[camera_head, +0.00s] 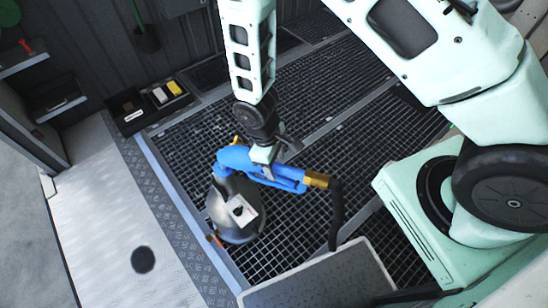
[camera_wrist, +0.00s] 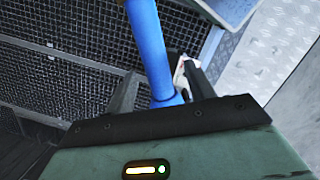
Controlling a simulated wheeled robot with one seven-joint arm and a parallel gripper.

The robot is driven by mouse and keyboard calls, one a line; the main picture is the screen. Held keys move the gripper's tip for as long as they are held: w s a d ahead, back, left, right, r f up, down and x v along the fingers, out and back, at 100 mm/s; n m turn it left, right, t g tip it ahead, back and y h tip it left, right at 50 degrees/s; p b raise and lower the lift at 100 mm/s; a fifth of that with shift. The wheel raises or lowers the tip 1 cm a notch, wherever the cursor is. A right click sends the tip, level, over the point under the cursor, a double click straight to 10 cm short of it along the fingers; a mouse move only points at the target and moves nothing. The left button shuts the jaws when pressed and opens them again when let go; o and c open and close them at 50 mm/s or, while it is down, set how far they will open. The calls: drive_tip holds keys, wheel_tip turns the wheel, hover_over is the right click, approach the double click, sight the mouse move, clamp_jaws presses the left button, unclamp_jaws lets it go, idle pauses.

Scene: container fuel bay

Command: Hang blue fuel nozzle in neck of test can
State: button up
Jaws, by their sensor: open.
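The blue fuel nozzle (camera_head: 240,162) lies across the top of the test can (camera_head: 236,222), a grey metal can with a white label. Its blue front end bends down at the can's top left; the neck and spout tip are hidden, so I cannot tell how deep it sits. A brass fitting (camera_head: 316,180) and black hose lead off to the right. My gripper (camera_head: 264,158) is at the nozzle's body from above. In the wrist view, the blue nozzle (camera_wrist: 152,50) runs between the spread fingers of my gripper (camera_wrist: 160,85), which is open.
The can stands on a dark floor grating (camera_head: 330,130). A grey-topped box (camera_head: 320,278) stands at the front, close to the hanging hose. A black bin (camera_head: 126,108) and a tray with yellow and white items (camera_head: 166,94) sit at the back left. The pale walkway (camera_head: 110,220) at left is mostly clear.

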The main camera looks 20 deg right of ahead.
wheel_tip(320, 180, up, 17)
drive_tip(key=w+a+p, duration=0.1)
drive_tip(key=w+a, duration=0.1)
drive_tip(key=shift+w+a+r, duration=0.15)
drive_tip(key=shift+a, duration=0.1)
idle(0.4)
